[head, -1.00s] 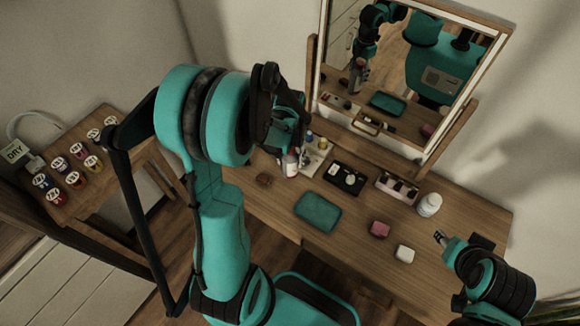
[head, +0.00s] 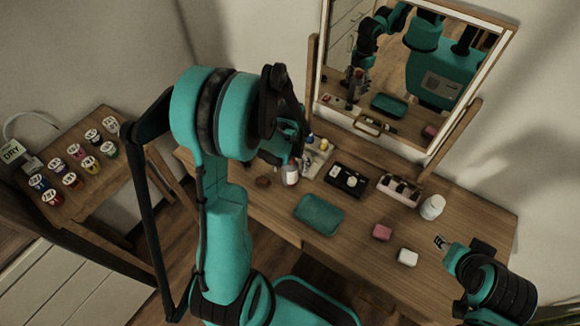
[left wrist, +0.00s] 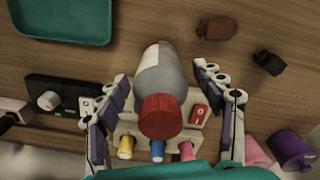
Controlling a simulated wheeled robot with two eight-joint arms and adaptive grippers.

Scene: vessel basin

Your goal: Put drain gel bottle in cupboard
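The bottle, grey with a red cap (left wrist: 162,116), is between the two fingers of my left gripper (left wrist: 163,78) in the left wrist view. Narrow gaps show beside it, so the gripper looks open around it. In the head view the bottle (head: 290,175) is at the table's left part, below my left gripper (head: 283,148), which is partly hidden by my arm. My right gripper (head: 441,242) is over the table's right end, away from the bottle; its finger opening is too small to judge. I cannot make out a cupboard for certain.
A teal tray (head: 320,232), a dark box (head: 331,181), a pink block (head: 382,233), a white block (head: 407,257) and a white jar (head: 432,207) are on the table. A mirror (head: 400,75) stands behind. A side table (head: 105,187) with several small jars is at left.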

